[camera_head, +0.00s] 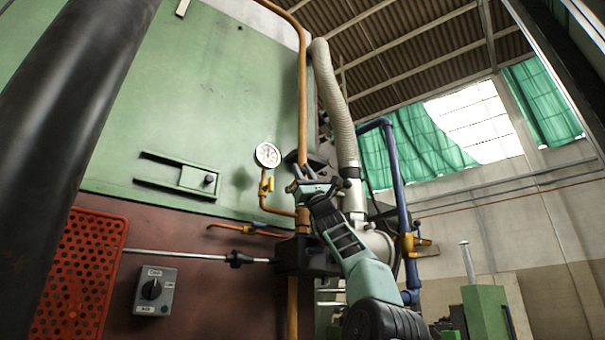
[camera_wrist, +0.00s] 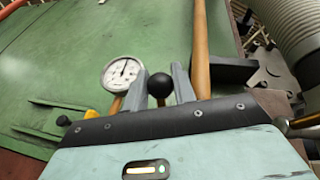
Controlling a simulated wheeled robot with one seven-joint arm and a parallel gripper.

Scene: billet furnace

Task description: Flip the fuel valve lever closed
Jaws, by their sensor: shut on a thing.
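My gripper (camera_wrist: 157,82) shows at the bottom of the wrist view, its two grey fingers pointing up. A round black ball knob (camera_wrist: 160,85), which looks like the end of the fuel valve lever, sits between the fingers, and the jaws are shut on it. The lever's shaft and valve body are hidden behind the knob and my gripper. In the head view my gripper (camera_head: 311,180) is at the orange vertical pipe (camera_head: 302,90), right of the pressure gauge (camera_head: 268,155). The knob is hard to make out there.
The green furnace wall (camera_head: 210,100) stands close behind and left of my gripper. A ribbed pale hose (camera_head: 335,105) and a blue pipe (camera_head: 397,190) run close on the right. A grey switch box (camera_head: 154,291) is lower left.

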